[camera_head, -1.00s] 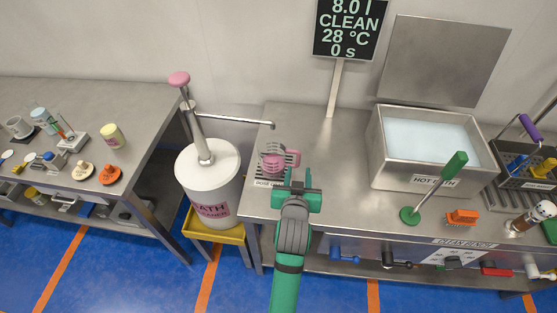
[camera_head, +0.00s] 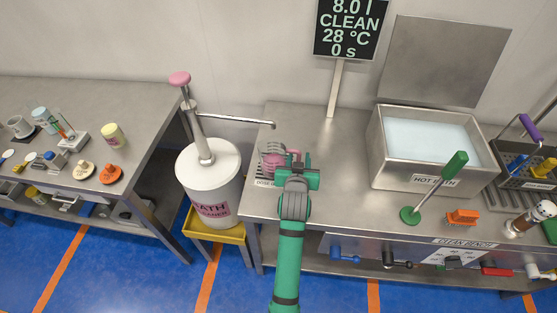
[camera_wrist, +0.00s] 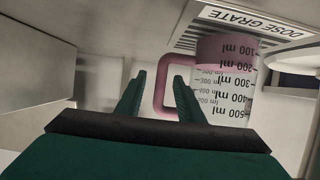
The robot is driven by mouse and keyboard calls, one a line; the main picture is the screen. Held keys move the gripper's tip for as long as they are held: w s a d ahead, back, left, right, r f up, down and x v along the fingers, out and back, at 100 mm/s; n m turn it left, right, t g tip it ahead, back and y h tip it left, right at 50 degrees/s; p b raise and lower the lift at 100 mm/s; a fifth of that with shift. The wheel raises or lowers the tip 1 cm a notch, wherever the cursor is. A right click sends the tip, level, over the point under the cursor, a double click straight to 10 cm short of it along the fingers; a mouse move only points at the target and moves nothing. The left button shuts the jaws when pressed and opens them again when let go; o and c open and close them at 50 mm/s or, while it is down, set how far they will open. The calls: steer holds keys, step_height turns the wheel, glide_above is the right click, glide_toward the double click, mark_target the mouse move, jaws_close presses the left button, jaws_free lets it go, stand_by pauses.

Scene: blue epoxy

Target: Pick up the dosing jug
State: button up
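The dosing jug (camera_head: 271,158) is pink and clear and stands at the left end of the steel bench, under the pump spout. In the wrist view the jug (camera_wrist: 225,85) shows ml markings and a pink handle (camera_wrist: 159,92) pointing towards my gripper. My gripper (camera_head: 297,165) is at the jug's right side in the head view, partly covering its handle. In the wrist view my gripper (camera_wrist: 160,84) is open, with the handle's outer bar between its two green fingers. A gap shows beside the left finger; contact on the right one cannot be told.
The dose grate (camera_wrist: 195,27) is by the jug. A white pump drum (camera_head: 208,180) stands left, its spout (camera_head: 240,122) reaching above the jug. The hot bath (camera_head: 426,165) and a green-handled tool (camera_head: 432,190) are right. Bench between is clear.

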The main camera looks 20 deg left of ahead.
jaws_close()
steer(key=shift+r, duration=0.1)
